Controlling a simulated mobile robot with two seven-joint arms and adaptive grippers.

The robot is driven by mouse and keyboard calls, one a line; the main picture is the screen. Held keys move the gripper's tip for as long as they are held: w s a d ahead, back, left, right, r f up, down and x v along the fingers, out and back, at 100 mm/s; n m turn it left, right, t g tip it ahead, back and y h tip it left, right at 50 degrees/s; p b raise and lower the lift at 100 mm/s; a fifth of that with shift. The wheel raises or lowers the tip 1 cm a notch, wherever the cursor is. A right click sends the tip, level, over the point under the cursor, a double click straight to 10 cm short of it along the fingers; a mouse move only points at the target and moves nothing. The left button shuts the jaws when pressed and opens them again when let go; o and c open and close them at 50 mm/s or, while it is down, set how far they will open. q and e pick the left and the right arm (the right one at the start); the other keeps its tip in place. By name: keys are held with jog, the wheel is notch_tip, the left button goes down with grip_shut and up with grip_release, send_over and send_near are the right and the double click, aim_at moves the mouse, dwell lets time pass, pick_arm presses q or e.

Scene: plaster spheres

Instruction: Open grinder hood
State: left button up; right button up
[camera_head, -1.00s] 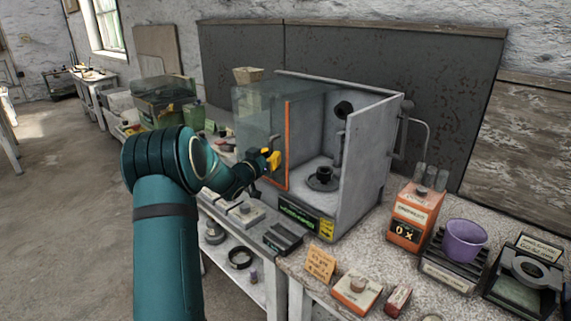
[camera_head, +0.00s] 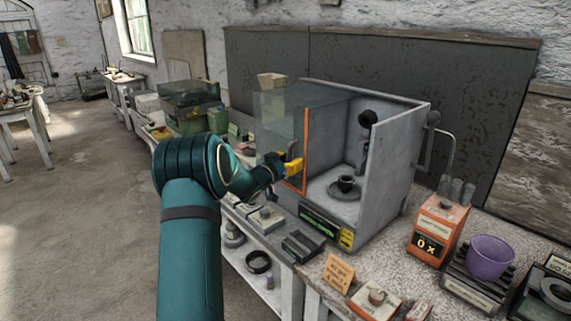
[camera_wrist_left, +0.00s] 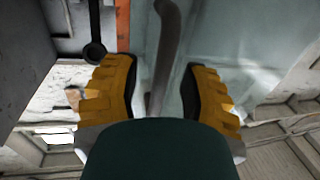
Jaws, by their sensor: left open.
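The grinder (camera_head: 388,150) is a grey metal housing on the bench, with a chuck inside. Its hood (camera_head: 278,120) is a clear panel with an orange edge strip (camera_head: 305,150). The hood stands to the left, so the right part of the interior is uncovered. My left gripper (camera_head: 291,166) has yellow fingers and is at the hood's front by the orange edge. In the left wrist view the gripper (camera_wrist_left: 161,85) is open, with a grey curved handle (camera_wrist_left: 166,40) between the fingers and gaps on both sides. My right gripper is not in view.
A green machine (camera_head: 190,106) stands further left on the bench.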

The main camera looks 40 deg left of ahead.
pick_arm(q)
jog(key=s+d, duration=0.1)
jog(key=s, duration=1.1)
jog(key=shift+d, duration=0.2)
